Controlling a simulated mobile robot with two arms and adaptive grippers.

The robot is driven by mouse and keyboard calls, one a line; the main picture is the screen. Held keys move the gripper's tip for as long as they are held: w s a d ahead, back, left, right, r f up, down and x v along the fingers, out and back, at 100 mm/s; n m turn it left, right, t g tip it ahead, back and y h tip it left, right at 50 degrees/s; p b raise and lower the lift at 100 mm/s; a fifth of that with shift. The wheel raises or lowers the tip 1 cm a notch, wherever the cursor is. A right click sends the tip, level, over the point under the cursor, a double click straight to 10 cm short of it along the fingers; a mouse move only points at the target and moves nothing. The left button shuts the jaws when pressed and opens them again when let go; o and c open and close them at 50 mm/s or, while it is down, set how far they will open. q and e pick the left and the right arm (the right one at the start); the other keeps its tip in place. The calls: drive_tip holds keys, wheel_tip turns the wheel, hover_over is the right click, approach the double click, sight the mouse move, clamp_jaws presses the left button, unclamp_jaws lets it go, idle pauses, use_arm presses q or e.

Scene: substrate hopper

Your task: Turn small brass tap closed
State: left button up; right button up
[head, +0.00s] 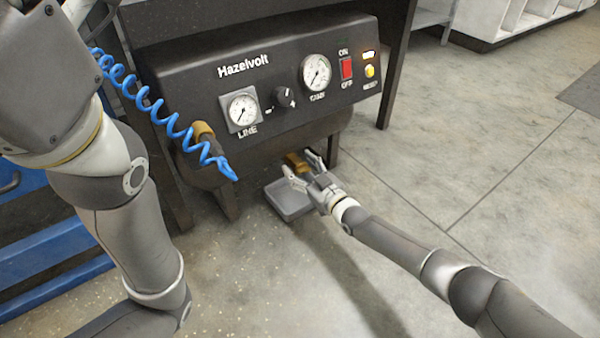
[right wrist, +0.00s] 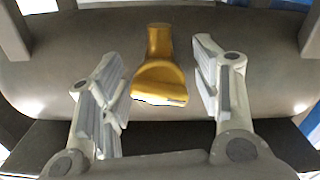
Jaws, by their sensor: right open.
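The small brass tap (head: 296,162) sits low on the underside of the dark Hazelvolt compressor (head: 270,95), above a grey tray. In the right wrist view the tap (right wrist: 160,68) is a yellow-brass piece with a broad rounded end, standing out from the grey tank (right wrist: 70,60). My right gripper (head: 302,166) is open at the tap. In the right wrist view the fingers of my right gripper (right wrist: 158,95) stand on either side of the tap, with a gap on both sides. My left arm shows at the left, but its gripper is out of view.
A shallow grey tray (head: 290,200) lies on the floor below the tap. A coiled blue hose (head: 150,105) hangs at the panel's left. The panel carries two gauges, a knob (head: 284,98) and a red switch (head: 347,68). Open floor (head: 480,170) lies to the right.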

drive_tip(key=shift+w+a, duration=0.15)
drive_tip(key=shift+w, duration=0.1)
drive_tip(key=c, duration=1)
drive_tip(key=shift+m, duration=2.8)
drive_tip(key=o, duration=1)
drive_tip(key=v, duration=1.2)
